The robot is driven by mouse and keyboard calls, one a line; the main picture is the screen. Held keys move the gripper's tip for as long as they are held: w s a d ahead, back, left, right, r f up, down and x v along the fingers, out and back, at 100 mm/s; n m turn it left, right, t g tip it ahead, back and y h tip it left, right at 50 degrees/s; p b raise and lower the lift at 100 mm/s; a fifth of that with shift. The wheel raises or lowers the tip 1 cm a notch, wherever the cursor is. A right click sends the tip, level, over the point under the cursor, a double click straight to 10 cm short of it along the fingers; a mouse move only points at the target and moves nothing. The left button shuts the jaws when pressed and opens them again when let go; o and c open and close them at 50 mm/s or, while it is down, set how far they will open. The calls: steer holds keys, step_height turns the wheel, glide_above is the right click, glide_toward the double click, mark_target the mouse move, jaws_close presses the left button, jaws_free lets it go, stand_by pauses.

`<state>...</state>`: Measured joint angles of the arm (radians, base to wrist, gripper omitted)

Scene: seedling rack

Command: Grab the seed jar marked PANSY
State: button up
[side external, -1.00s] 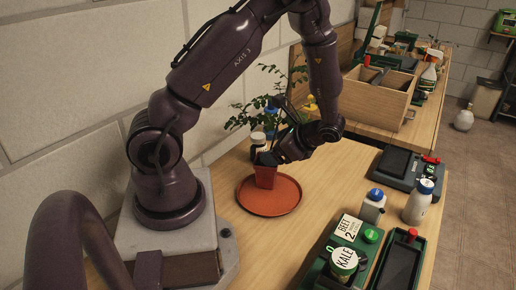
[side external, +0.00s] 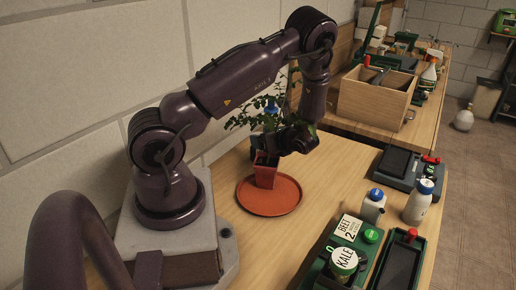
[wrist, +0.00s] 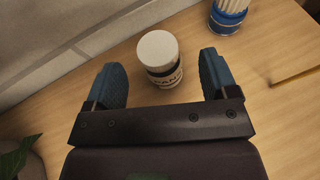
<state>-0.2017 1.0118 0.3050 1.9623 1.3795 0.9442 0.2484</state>
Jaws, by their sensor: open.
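In the wrist view a jar (wrist: 164,78) with a white lid stands on the wood bench. Its label is partly readable as "PAN…", with the rest turned away or cut off. My gripper (wrist: 160,74) is open, with one blue finger on each side of the jar and visible gaps between. Whether the fingertips are down at the jar's height is unclear. In the side external view my gripper (side external: 286,142) is behind the red pot with the plant, and the jar is hidden there. Another jar, marked KALE (side external: 344,262), stands at the front right.
A red pot (side external: 265,174) stands on a terracotta saucer (side external: 284,203) in front of my gripper. In the wrist view a blue cup of pale sticks (wrist: 228,18) is at the upper right. A wooden crate (side external: 372,105) is behind.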

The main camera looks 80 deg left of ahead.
steer(key=x, duration=0.5)
steer(key=shift+s+d, duration=0.1)
steer(key=c, duration=1.1)
steer(key=shift+o, duration=0.2)
steer(key=shift+r, duration=0.1)
